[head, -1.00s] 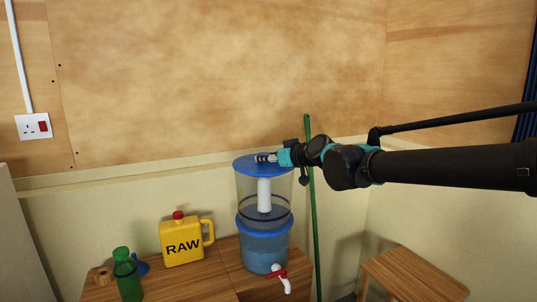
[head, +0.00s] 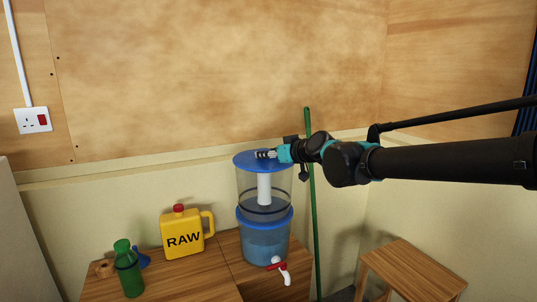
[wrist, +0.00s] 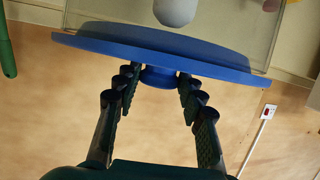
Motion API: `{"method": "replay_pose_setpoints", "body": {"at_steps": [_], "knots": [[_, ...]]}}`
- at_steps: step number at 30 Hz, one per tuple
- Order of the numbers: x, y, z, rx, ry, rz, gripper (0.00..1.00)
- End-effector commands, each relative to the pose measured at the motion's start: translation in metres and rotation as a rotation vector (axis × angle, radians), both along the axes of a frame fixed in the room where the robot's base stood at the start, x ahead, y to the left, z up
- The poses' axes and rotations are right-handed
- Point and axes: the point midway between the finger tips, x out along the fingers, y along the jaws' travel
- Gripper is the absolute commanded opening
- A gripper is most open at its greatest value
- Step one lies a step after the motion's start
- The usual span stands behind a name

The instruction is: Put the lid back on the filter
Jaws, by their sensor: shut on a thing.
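The blue lid (head: 254,163) is at the top of the water filter (head: 250,190), which has a clear upper chamber with a white candle and a blue-collared lower chamber. My gripper (head: 270,155) is at the lid's top from the right. In the wrist view, the lid (wrist: 215,62) appears edge-on across the filter's clear wall (wrist: 105,12). My gripper's fingers lie on both sides of the lid's round blue knob (wrist: 159,78), shut on it. The lid looks level or nearly so over the rim. I cannot tell whether it is fully seated.
A yellow RAW jug (head: 183,236), a green bottle (head: 127,268) and a blue funnel (head: 143,261) stand left on the wooden table (head: 205,270). A green pole (head: 313,220) is close behind the filter's right. A wooden stool (head: 410,268) is at lower right.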

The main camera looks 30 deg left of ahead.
Motion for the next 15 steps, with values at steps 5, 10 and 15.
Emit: {"method": "replay_pose_setpoints", "body": {"at_steps": [5,10,15], "knots": [[0.0,0.0,-0.0013,0.0,0.0,0.0,0.07],[0.0,0.0,-0.0029,0.0,0.0,0.0,0.07],[0.0,0.0,-0.0038,0.0,0.0,0.0,0.47]]}}
